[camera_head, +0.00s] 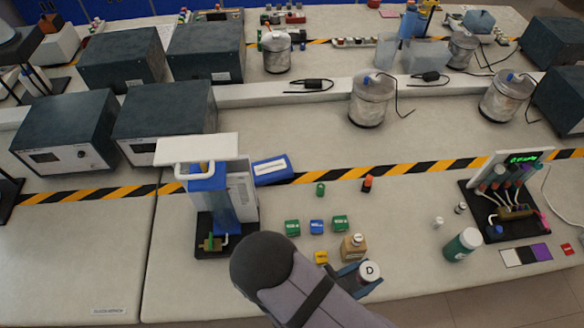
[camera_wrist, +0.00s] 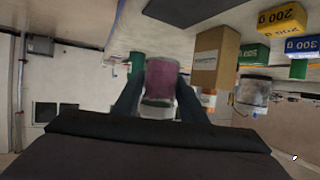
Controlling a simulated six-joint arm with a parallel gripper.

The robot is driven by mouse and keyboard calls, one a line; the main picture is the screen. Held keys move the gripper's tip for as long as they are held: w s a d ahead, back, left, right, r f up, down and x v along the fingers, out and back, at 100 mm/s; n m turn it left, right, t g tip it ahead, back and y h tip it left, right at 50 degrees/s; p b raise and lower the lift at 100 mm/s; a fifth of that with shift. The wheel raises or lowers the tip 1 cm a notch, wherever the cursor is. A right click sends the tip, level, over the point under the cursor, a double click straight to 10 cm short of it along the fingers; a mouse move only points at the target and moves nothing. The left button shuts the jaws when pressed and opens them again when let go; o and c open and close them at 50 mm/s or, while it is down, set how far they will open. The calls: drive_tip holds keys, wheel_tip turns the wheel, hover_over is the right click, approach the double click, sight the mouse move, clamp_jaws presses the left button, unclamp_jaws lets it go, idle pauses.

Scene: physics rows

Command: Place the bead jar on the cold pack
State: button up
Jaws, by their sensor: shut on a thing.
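The bead jar (camera_wrist: 161,80) shows pink-purple contents in the wrist view, between my two fingers. In the head view its white round lid marked D (camera_head: 370,271) shows at the front, right of centre. My gripper (camera_head: 361,273) is shut on the jar; its fingers lie on both sides of it. I cannot tell whether the jar touches the table. A blue pack with a white label (camera_head: 271,170), which looks like the cold pack, lies flat farther back and left, beside the white-and-blue apparatus. My gripper is well apart from it.
A white-and-blue apparatus (camera_head: 218,195) stands left. A green bottle (camera_head: 461,246) and a tube rack (camera_head: 508,205) stand right.

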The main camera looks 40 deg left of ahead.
drive_tip(key=w+r+m+h, duration=0.15)
drive_tip(key=w+r, duration=0.25)
drive_tip(key=w, duration=0.8)
drive_tip(key=w+a+f+n+y+b, duration=0.1)
drive_tip(key=w+a+n+y+b, duration=0.4)
drive_tip(key=a, duration=0.8)
wheel_tip(320, 180, up, 4)
drive_tip(key=n+g+y+b, duration=0.8)
drive_tip(key=n+y+b, duration=0.6)
drive_tip(key=n, duration=0.1)
hover_over(270, 168)
drive_tip(key=shift+w+d+r, duration=0.1)
drive_tip(key=shift+r, duration=0.05)
drive_tip(key=shift+f+p, duration=0.3)
drive_tip(key=shift+f, duration=4.65)
